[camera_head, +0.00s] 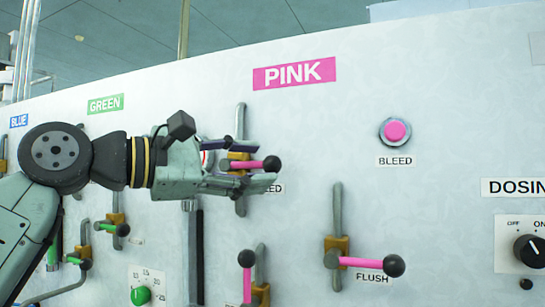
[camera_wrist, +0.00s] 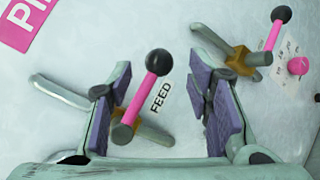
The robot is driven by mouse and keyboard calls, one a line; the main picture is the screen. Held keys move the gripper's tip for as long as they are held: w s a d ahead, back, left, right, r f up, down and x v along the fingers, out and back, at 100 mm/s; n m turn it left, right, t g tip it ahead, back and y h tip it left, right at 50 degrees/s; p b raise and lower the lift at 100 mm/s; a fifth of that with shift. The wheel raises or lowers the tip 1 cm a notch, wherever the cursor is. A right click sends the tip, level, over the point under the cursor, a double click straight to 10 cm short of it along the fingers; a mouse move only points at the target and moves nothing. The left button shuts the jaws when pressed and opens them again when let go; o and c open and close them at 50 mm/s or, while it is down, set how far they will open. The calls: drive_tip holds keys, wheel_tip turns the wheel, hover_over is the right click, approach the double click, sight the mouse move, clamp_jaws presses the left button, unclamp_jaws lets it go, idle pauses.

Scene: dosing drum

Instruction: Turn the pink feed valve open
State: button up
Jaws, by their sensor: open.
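The pink feed valve (camera_head: 246,164) has a pink lever with a black ball end, pointing right across its upright grey pipe. In the wrist view its pink lever (camera_wrist: 146,88) stands between my fingers beside the FEED label. My gripper (camera_head: 236,165) is open, one finger above and one below the lever in the head view. In the wrist view my gripper (camera_wrist: 163,88) shows gaps between both purple pads and the lever. Part of the valve body is hidden behind my fingers.
The pink flush valve (camera_head: 345,258) is below right, another pink-handled valve (camera_head: 248,275) below. A pink bleed button (camera_head: 396,130) sits to the right. Green valves (camera_head: 112,228) lie left below my arm. The panel between the feed valve and bleed button is clear.

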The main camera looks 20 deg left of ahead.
sight(264, 164)
drive_tip(key=shift+p+x, duration=0.45)
drive_tip(key=shift+x, duration=1.75)
clamp_jaws()
